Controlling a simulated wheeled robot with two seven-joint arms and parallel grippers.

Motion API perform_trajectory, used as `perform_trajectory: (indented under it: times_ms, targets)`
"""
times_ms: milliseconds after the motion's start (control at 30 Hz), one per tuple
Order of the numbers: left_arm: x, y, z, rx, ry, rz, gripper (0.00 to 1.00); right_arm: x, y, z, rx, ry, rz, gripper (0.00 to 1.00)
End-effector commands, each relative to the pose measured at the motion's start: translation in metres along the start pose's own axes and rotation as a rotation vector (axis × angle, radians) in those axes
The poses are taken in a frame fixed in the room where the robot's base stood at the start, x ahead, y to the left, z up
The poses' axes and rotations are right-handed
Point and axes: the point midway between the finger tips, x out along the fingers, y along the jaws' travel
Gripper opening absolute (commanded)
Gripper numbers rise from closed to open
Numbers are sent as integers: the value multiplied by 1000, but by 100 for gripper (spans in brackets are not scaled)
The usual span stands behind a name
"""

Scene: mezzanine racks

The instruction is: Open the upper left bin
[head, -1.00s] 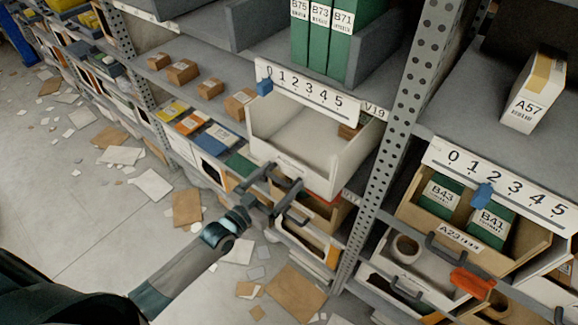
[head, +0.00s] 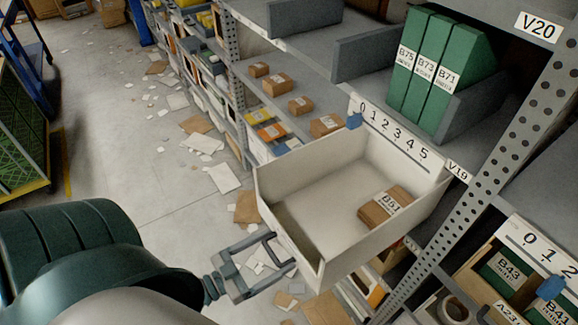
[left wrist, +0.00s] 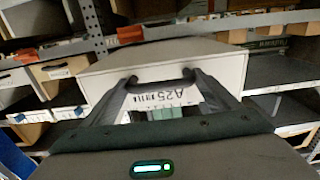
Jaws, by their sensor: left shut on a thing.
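The upper left bin (head: 330,185) is a white open-topped drawer, pulled well out from its shelf below the number strip. A brown box labelled B51 (head: 380,207) lies inside, towards the back right. My left gripper (head: 281,254) is at the bin's front, shut on its dark handle. In the left wrist view the bin's white front (left wrist: 215,68) fills the middle, with a label reading A25 and more, partly covered. There the left fingers (left wrist: 160,82) meet the handle. My right gripper is not in view.
Green binders (head: 425,70) and small brown boxes (head: 280,85) sit on the shelf above and left. A perforated rack post (head: 490,200) stands right of the bin. Papers and cardboard (head: 225,178) litter the floor at left; an open aisle lies there.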

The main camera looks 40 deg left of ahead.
Motion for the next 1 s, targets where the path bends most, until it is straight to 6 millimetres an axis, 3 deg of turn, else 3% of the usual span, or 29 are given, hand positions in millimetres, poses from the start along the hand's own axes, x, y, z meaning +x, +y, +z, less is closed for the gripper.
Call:
perform_trajectory:
  times_ms: [200,533,567,1000]
  targets:
    - [-15,3,1,-7,-3,3,42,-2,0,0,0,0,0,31]
    - [-15,4,2,-7,-3,3,42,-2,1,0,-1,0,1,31]
    - [-15,4,2,-7,-3,3,87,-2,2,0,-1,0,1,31]
    - [-15,1,1,-2,-1,1,89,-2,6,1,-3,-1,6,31]
